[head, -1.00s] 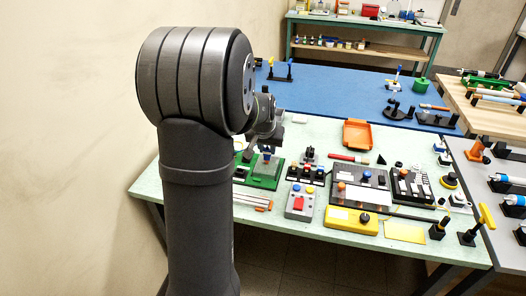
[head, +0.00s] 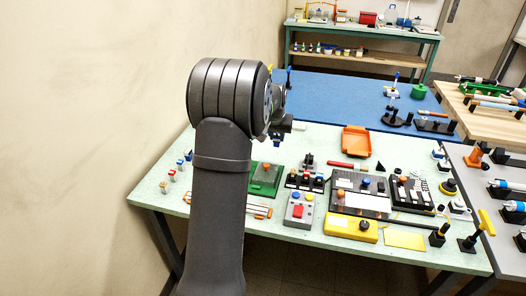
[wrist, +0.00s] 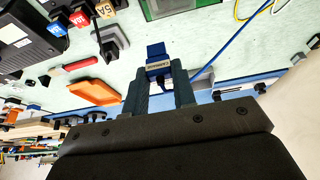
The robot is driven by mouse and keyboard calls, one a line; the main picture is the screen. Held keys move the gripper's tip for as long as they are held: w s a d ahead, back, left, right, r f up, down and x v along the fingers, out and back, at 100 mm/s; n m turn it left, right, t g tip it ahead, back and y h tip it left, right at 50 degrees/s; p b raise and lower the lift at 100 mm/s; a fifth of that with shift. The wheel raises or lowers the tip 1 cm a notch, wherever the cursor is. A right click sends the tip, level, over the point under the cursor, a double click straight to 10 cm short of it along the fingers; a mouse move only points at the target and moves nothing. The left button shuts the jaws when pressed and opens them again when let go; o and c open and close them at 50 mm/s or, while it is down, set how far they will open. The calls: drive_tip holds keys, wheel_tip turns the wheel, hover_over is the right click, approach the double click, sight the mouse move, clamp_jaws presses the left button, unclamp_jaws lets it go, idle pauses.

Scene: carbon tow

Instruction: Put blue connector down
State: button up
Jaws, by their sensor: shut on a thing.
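The blue connector (wrist: 156,51) shows in the wrist view with a pale printed label. My gripper (wrist: 159,74) is shut on it, one dark finger on each side. A blue cable (wrist: 225,48) trails from near the connector towards the upper right. The connector appears to be held above the pale green table top (wrist: 205,25).
In the head view a green board (head: 256,188) and several switch boxes, including a grey one (head: 300,211), fill the front and middle. An orange tray (head: 357,141) is at the back. Small coloured pieces (head: 172,172) stand at the left. A blue-topped table (head: 345,92) lies behind.

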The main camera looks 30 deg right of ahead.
drive_tip(key=w+d+f, duration=0.3)
drive_tip(key=w+d, duration=0.3)
drive_tip(key=d, duration=0.2)
drive_tip(key=w+a+f, duration=0.1)
drive_tip(key=w+f, duration=0.1)
drive_tip(key=w, duration=0.1)
drive_tip(key=w+a+f, duration=0.1)
drive_tip(key=w+f, duration=0.1)
drive_tip(key=w, duration=0.2)
drive_tip(key=w+a+f, duration=0.2)
drive_tip(key=w+f, duration=0.1)
drive_tip(key=shift+w+a, duration=0.1)
drive_tip(key=shift+w, duration=0.1)
drive_tip(key=shift+f, duration=2)
drive_tip(key=shift+f, duration=0.1)
drive_tip(key=o, duration=1)
drive_tip(key=shift+f, duration=0.1)
drive_tip(key=shift+c, duration=0.2)
